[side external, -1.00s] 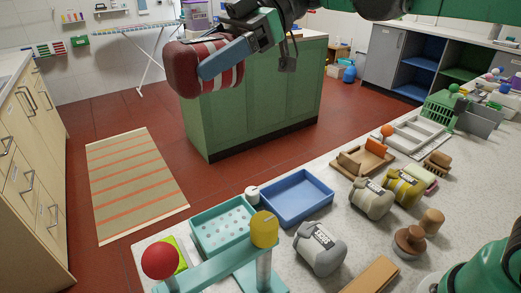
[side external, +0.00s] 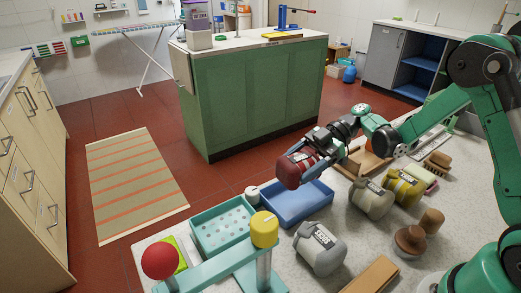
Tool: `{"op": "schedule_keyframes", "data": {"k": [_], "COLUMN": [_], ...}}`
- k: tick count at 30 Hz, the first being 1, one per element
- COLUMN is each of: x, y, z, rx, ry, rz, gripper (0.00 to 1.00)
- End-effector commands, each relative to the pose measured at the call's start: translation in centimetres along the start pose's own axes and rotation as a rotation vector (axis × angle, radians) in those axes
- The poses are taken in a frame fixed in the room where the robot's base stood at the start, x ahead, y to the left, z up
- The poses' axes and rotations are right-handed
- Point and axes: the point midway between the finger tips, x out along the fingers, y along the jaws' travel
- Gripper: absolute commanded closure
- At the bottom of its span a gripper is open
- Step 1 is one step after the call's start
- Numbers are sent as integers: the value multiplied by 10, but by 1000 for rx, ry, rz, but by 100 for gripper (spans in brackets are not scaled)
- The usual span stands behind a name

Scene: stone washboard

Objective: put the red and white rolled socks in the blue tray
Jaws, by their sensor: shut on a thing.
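The red and white rolled socks (side external: 292,171) are held in my gripper (side external: 302,162), which is shut on them. They hang above the far edge of the blue tray (side external: 308,212), apparently clear of its floor, though the exact height is hard to judge. The tray lies on the speckled counter and its visible floor is empty.
A teal perforated tray (side external: 222,232) stands left of the blue tray. A grey roll (side external: 320,250) lies in front, and a beige roll (side external: 371,199) and a yellow roll (side external: 404,187) lie to the right. A teal stand with a red ball (side external: 160,261) is at the front left.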

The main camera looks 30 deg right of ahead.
Motion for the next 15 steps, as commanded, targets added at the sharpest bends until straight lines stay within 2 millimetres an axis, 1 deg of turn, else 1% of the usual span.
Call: {"op": "schedule_keyframes", "data": {"k": [9, 15], "x": [12, 19], "y": [0, 0], "z": [30, 46], "rx": [0, 0], "ry": [0, 0], "rz": [0, 0], "gripper": [67, 67]}}
